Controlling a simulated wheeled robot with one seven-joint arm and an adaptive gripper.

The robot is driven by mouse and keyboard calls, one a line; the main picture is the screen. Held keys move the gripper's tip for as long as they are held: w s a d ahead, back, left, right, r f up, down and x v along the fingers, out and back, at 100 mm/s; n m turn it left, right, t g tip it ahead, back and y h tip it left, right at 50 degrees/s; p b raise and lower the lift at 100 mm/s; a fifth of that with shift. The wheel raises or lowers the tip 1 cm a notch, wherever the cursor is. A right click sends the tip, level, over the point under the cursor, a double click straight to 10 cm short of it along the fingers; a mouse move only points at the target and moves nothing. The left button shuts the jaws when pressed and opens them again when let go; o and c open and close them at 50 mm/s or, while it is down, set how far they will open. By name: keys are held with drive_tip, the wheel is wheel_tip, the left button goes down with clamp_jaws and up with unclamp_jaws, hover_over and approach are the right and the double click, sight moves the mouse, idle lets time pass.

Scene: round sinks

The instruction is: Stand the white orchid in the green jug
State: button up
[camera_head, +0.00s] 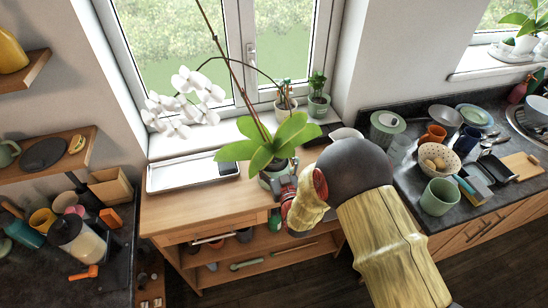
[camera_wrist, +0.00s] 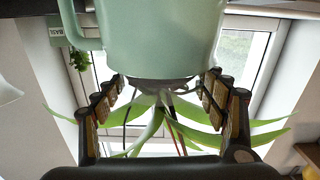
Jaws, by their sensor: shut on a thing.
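The white orchid (camera_head: 262,150) stands roughly upright over the wooden cabinet, with broad green leaves, a tall stem and white flowers arching left. The pale green jug (camera_head: 266,182) shows just under its leaves, partly hidden by my gripper (camera_head: 283,188). In the upside-down wrist view, the jug (camera_wrist: 165,40) is large, its handle at the left. The orchid's leaves (camera_wrist: 155,104) spread from a grey base at the jug's mouth. My gripper (camera_wrist: 168,84) has its fingers on both sides of that base, shut on the orchid. How deep the base sits in the jug is hidden.
A white tray (camera_head: 170,175) with a dark item lies left on the wooden cabinet (camera_head: 190,212). Small potted plants (camera_head: 318,100) stand on the sill behind. The right counter holds a green mug (camera_head: 440,197), a colander (camera_head: 437,160) and other dishes.

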drive_tip(key=o, duration=1.7)
drive_tip(key=shift+f, duration=0.1)
drive_tip(key=v, duration=1.2)
